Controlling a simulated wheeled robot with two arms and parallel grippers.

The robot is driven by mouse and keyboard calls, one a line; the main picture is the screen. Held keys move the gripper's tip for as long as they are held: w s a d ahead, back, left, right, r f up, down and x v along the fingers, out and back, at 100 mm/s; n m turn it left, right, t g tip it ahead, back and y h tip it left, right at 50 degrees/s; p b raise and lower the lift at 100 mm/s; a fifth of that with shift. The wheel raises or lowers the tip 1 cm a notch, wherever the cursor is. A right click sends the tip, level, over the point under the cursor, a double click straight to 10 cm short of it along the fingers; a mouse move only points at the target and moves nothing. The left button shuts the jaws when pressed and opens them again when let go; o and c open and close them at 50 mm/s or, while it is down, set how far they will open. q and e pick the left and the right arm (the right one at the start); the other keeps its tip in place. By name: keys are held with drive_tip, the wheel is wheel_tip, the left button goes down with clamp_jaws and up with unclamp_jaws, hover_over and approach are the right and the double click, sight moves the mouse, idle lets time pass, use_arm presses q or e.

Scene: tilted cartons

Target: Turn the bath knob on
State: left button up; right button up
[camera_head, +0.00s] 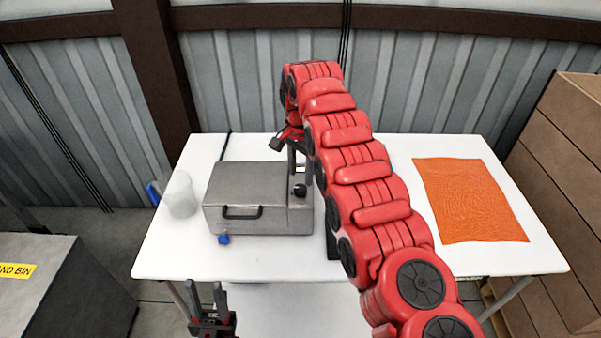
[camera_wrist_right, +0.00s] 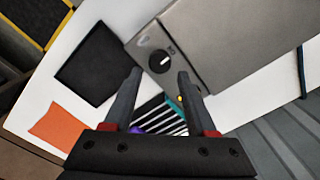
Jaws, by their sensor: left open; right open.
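The bath is a grey metal box (camera_head: 245,190) with a black handle on its front, standing on the white table. Its round black knob (camera_head: 299,190) is on the right part of the box. In the right wrist view the knob (camera_wrist_right: 160,61) shows a white pointer line. My right gripper (camera_head: 300,165) comes down from above and behind the knob, open and empty. In the right wrist view its fingertips (camera_wrist_right: 160,75) are spread, with the knob in view between and just beyond them; contact cannot be told. My left gripper (camera_head: 205,290) is open and empty below the table's front edge.
My red right arm crosses the table and hides part of it. An orange cloth (camera_head: 470,199) lies at the right. A whitish container (camera_head: 180,194) stands left of the bath. A black pad (camera_wrist_right: 92,64) and a striped rack (camera_wrist_right: 160,116) show in the wrist view. Cartons (camera_head: 560,160) stand at the right.

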sight(301, 187)
wheel_tip(301, 187, up, 13)
drive_tip(key=p, duration=1.1)
drive_tip(key=shift+f, duration=0.15)
